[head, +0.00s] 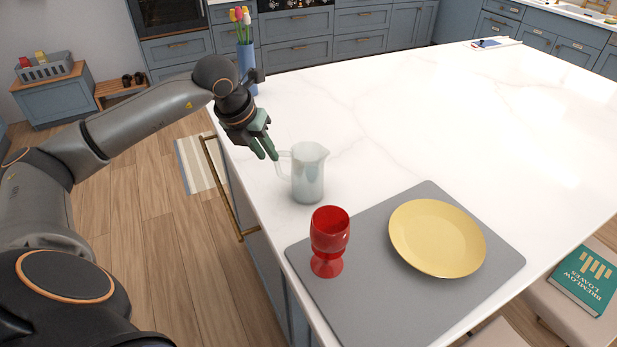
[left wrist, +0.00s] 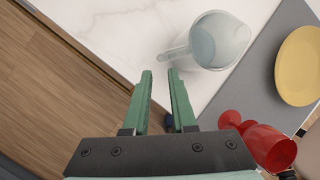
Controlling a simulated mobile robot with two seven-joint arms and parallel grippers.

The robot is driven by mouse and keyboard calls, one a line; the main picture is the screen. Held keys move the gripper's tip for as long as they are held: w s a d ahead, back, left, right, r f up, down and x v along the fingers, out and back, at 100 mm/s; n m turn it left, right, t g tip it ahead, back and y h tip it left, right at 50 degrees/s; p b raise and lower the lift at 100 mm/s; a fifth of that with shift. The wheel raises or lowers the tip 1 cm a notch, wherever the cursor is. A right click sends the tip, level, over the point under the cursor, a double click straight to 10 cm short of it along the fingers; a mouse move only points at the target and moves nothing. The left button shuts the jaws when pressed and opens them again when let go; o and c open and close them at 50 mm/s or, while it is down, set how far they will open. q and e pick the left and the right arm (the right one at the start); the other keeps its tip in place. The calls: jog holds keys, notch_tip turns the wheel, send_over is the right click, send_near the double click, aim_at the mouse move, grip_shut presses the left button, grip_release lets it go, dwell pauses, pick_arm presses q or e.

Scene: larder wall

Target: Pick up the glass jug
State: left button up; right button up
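The glass jug (head: 308,174) stands upright on the white counter, clear and pale, with its handle toward the left. My left gripper (head: 269,152) is just left of the handle in the head view, with its green fingers pointing toward it. In the left wrist view the jug (left wrist: 214,42) is beyond the fingertips, its handle (left wrist: 176,54) just ahead of them. The left gripper (left wrist: 160,74) is open, with an empty gap between its fingers. Whether a fingertip touches the handle I cannot tell. My right gripper is not in view.
A red goblet (head: 329,240) and a yellow plate (head: 437,238) sit on a grey mat (head: 375,310) in front of the jug. A blue vase (head: 247,62) of tulips stands at the counter's far left corner. The white counter (head: 450,120) right of the jug is clear.

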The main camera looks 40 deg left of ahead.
aim_at(278, 168)
pick_arm(q)
jog(key=b+x, duration=0.2)
jog(key=x, duration=0.6)
jog(key=shift+w+r, duration=0.1)
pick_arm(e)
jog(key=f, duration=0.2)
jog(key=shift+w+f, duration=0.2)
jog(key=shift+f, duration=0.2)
pick_arm(q)
grip_shut()
jog(key=shift+r, duration=0.1)
dwell(0.6)
